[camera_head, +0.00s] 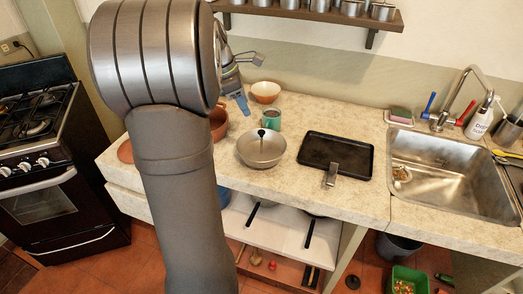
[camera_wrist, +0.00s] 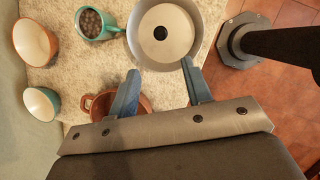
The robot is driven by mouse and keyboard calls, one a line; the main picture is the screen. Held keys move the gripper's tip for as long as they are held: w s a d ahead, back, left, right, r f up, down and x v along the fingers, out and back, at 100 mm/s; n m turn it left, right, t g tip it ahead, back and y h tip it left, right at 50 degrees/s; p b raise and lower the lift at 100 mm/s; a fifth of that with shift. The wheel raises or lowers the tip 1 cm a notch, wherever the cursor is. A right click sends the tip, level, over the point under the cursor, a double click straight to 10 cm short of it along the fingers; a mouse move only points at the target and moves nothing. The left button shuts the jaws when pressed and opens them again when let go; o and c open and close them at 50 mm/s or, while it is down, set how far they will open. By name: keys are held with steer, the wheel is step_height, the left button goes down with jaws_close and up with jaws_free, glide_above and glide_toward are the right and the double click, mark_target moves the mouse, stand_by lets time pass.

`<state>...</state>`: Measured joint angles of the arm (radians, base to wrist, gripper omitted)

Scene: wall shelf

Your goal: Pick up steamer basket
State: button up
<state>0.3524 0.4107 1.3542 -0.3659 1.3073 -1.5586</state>
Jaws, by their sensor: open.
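A shallow round metal pan-like vessel with a black central knob, which I take for the steamer basket (camera_head: 262,156), stands on the counter. In the wrist view the steamer basket (camera_wrist: 180,48) lies at the top centre, just beyond my fingertips, and its upper edge is cut off. My gripper (camera_head: 243,106) hangs above the counter behind and left of the basket in the head view, partly hidden by my arm. In the wrist view my gripper (camera_wrist: 160,68) has its two blue fingers spread apart, with nothing held between them.
A teal mug (camera_head: 271,121) and an orange bowl (camera_head: 265,92) stand behind the basket. A reddish pot (camera_head: 219,123) is to its left, and shows under my fingers (camera_wrist: 143,103). A black tray (camera_head: 338,155) lies right of the basket, then the sink (camera_head: 450,175).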

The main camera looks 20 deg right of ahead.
steer(key=n, duration=0.2)
glide_above(263, 152)
steer(key=shift+s+f, duration=0.15)
steer(key=shift+f, duration=7.9)
steer(key=shift+c, duration=0.3)
jaws_close()
